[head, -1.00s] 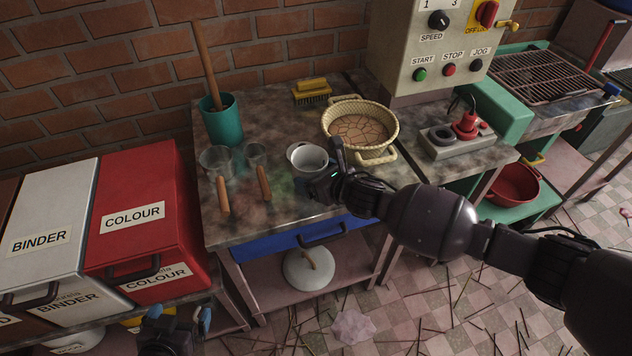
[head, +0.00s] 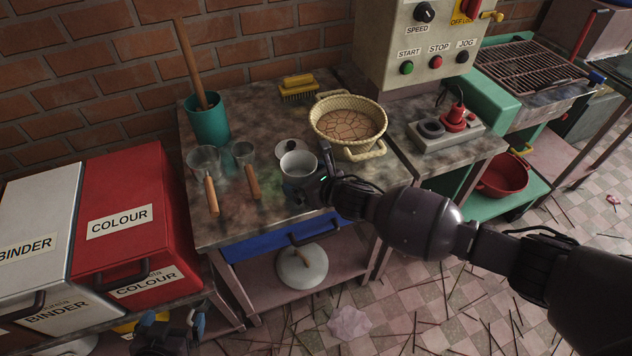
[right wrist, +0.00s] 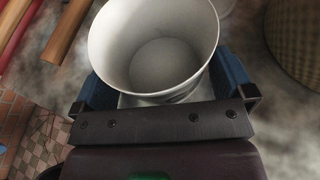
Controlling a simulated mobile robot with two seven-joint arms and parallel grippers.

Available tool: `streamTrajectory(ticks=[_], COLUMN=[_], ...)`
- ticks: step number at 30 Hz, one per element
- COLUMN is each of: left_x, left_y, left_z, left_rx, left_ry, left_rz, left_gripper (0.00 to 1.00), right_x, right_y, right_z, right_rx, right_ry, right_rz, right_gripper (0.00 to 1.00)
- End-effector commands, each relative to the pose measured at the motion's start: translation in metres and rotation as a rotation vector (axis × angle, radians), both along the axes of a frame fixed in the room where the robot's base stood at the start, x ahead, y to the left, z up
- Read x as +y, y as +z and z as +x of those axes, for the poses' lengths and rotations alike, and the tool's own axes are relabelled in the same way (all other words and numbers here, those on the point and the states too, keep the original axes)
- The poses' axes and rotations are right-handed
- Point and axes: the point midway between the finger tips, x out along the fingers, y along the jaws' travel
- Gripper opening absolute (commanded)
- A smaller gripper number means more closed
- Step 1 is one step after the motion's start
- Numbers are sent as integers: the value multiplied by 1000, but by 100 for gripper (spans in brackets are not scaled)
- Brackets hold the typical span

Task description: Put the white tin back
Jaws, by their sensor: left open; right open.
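The white tin (head: 299,164), open at the top and upright, is on the worktop near the front in the head view. It fills the middle of the right wrist view (right wrist: 153,60). My right gripper (head: 318,178) is at the tin's front right, its blue fingers on either side of it in the right wrist view (right wrist: 165,90). The jaws are open; contact with the tin is hard to judge. The tin's base is partly hidden. My left gripper (head: 173,322) is open and empty, low at the left, away from the worktop.
A small pale disc (head: 291,148) lies just behind the tin. A wicker basket (head: 348,122) stands to its right. Clear beakers (head: 203,160) and wooden-handled tools (head: 252,182) are to its left. A teal pot (head: 207,122) and a yellow brush (head: 298,86) stand farther back.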

Motion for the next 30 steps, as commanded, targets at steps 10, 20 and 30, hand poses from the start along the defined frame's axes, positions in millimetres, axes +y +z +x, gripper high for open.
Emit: streamTrajectory(ticks=[10, 20, 30], left_x=[0, 0, 0], left_y=[17, 28, 29], left_z=[4, 6, 7], left_rx=[-17, -26, -26], left_ry=[-1, -1, -1], left_rz=[0, 0, 0], left_gripper=[100, 100, 100], right_x=[-32, -64, -72], right_y=[23, 42, 47], right_z=[-36, -74, -84], right_rx=[-2, -2, -1], right_ry=[0, -1, 0], right_rz=[-1, 0, 1], right_gripper=[100, 100, 100])
